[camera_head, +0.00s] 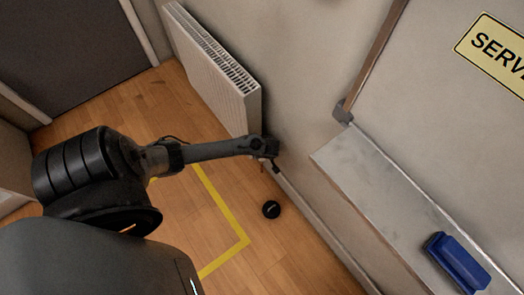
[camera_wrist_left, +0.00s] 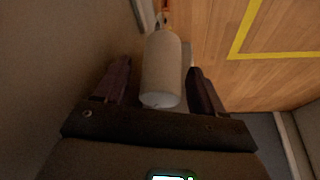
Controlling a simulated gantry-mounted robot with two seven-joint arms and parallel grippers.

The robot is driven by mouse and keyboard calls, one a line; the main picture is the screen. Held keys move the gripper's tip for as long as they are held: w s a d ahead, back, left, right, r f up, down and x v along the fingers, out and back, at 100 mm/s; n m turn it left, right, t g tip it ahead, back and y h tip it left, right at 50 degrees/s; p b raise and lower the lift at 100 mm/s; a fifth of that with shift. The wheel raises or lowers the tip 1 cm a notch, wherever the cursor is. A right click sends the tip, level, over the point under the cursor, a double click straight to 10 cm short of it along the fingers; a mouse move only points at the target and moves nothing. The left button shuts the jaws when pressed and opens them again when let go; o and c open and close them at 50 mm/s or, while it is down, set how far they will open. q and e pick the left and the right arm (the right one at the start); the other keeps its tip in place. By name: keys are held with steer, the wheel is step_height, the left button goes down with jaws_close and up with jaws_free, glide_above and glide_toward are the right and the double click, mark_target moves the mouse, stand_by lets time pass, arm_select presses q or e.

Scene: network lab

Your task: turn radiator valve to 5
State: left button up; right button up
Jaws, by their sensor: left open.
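The white radiator (camera_head: 212,68) hangs on the wall in the head view. My left arm reaches across to its near lower end, where my left gripper (camera_head: 268,149) is. In the left wrist view the radiator valve's pale cylindrical head (camera_wrist_left: 162,72) lies between the two dark fingers of my left gripper (camera_wrist_left: 158,66). The gripper is open, with a gap showing on both sides of the head. No number on the valve can be read. In the head view my gripper hides the valve. My right gripper is not in view.
A black round object (camera_head: 271,209) lies on the wooden floor near the wall. Yellow tape (camera_head: 222,204) marks the floor. A grey ledge (camera_head: 375,180) with a blue block (camera_head: 456,262) juts out at the right, below a yellow sign (camera_head: 496,54). A dark door (camera_head: 70,50) stands at the back left.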

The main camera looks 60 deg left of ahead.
arm_select(q)
steer(key=shift+a+f, duration=0.1)
steer(key=shift+f, duration=0.15)
steer(key=shift+c, duration=0.5)
steer(key=c, duration=0.9)
steer(key=shift+s+r+m+p, duration=0.1)
steer(key=shift+r+m+p, duration=0.05)
steer(key=shift+m+p, duration=0.5)
steer(key=shift+m+t+p, duration=0.6)
steer(key=shift+m+p, duration=0.35)
steer(key=shift+p, duration=0.15)
steer(key=m+h+p, duration=0.1)
steer(key=m+p, duration=0.1)
steer(key=shift+m+t, duration=0.4)
steer(key=shift+m+p, duration=0.35)
steer(key=shift+m, duration=0.25)
steer(key=shift+t, duration=0.3)
steer(key=shift+h, duration=0.3)
